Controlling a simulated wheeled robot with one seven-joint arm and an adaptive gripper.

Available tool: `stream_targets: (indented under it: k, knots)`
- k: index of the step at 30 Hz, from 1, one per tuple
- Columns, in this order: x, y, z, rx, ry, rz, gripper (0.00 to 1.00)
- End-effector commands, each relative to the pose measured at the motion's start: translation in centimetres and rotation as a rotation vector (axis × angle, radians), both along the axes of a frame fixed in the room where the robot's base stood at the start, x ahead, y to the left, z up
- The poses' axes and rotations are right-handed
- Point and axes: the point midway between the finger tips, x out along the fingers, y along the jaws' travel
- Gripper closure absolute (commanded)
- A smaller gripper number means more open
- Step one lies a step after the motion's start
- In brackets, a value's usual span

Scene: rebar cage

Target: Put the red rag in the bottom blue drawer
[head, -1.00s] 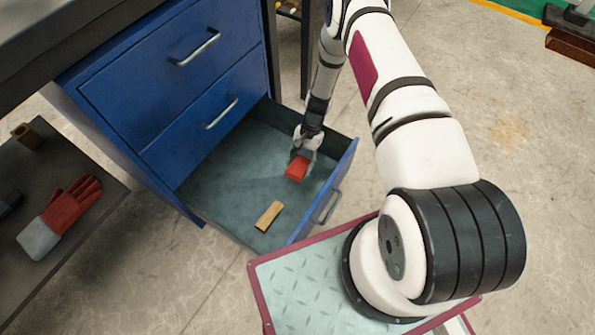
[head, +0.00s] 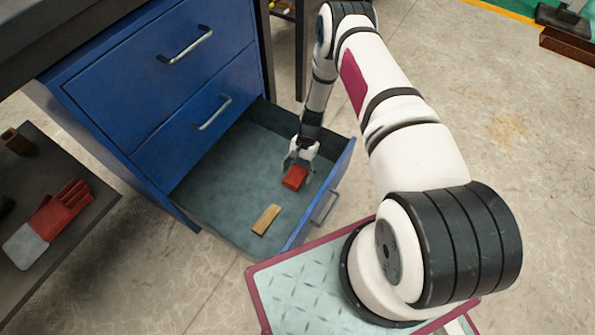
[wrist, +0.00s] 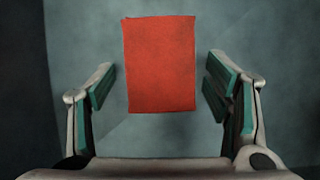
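The red rag (head: 294,178), a small folded block, lies in the open bottom blue drawer (head: 222,198), towards its front right. In the wrist view the rag (wrist: 160,64) sits between the two fingers with a gap on each side. My gripper (head: 298,172) is open just above and around the rag, inside the drawer. In the wrist view my gripper (wrist: 158,92) has its teal pads spread wide, touching nothing.
A small wooden block (head: 266,219) lies in the same drawer, left of the rag. Two closed blue drawers (head: 150,60) are above. A red and grey glove (head: 55,218) lies on a dark surface at the left. The drawer's back area is clear.

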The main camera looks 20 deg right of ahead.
Motion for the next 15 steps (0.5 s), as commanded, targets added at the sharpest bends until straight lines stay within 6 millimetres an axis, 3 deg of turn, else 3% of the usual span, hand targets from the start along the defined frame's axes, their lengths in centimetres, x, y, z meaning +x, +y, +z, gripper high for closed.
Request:
stream_targets:
  k: [10,15]
  knots:
    - [0.0,0.0,0.4,0.0,0.0,0.0,0.28]
    - [0.7,-0.9,2.9,-0.001,-0.002,0.0,0.28]
